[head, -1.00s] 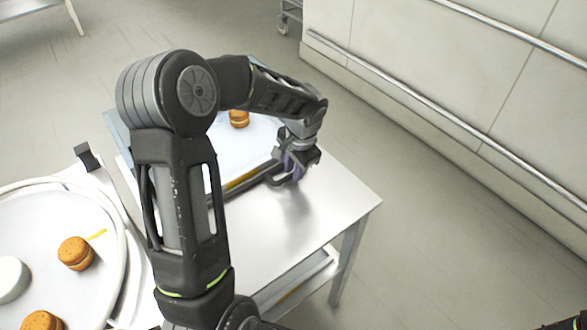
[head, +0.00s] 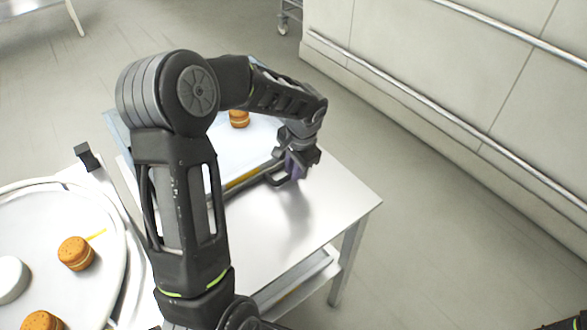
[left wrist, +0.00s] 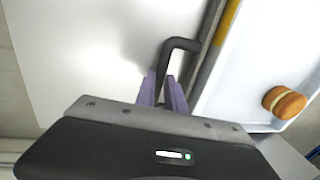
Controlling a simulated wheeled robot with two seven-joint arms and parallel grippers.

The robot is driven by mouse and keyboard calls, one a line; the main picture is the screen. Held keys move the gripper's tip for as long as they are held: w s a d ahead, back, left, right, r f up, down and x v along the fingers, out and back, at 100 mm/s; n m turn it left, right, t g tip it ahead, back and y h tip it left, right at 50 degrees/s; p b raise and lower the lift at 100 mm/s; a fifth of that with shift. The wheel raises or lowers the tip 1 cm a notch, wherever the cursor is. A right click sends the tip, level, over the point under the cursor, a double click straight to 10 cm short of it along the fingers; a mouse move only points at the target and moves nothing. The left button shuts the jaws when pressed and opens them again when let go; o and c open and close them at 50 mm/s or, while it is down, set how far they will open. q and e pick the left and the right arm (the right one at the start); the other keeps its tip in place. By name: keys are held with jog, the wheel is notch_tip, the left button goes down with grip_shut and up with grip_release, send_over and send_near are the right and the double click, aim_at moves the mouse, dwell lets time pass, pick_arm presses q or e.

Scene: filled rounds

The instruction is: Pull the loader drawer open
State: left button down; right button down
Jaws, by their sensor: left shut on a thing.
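The loader drawer (head: 243,180) is a shallow pale tray with a dark front edge and a yellow strip, lying on a white table. Its black bent handle (head: 275,181) sticks out from the front edge. In the left wrist view the handle (left wrist: 181,43) runs down between the purple fingers. My left gripper (head: 295,168) is shut on the handle; its fingers also show in the left wrist view (left wrist: 163,92). My left arm hides part of the drawer in the head view. My right gripper is not in view.
A filled round bun (head: 239,118) sits in the drawer. The white table top (head: 325,210) is bare in front of the handle. At left, a round white plate (head: 40,235) holds more filled rounds (head: 76,253). A wall with rails (head: 480,90) stands at right.

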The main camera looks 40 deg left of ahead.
pick_arm(q)
jog(key=shift+d, duration=0.1)
dwell(0.5)
jog(key=shift+d, duration=0.25)
jog(key=s+d+b, duration=0.1)
jog(key=d+b, duration=0.1)
jog(key=d, duration=0.3)
jog(key=s+d+b, duration=0.1)
jog(key=s+d, duration=0.1)
jog(key=d, duration=0.2)
jog(key=s+d+b, duration=0.1)
jog(key=d+b, duration=0.1)
jog(key=d, duration=0.3)
jog(key=shift+s+d+f+b, duration=0.1)
jog(key=shift+s+d+b, duration=0.2)
jog(key=shift+d+b, duration=0.05)
jog(key=shift+s+d, duration=0.2)
jog(key=shift+d, duration=0.45)
jog(key=c, duration=1.4)
grip_release()
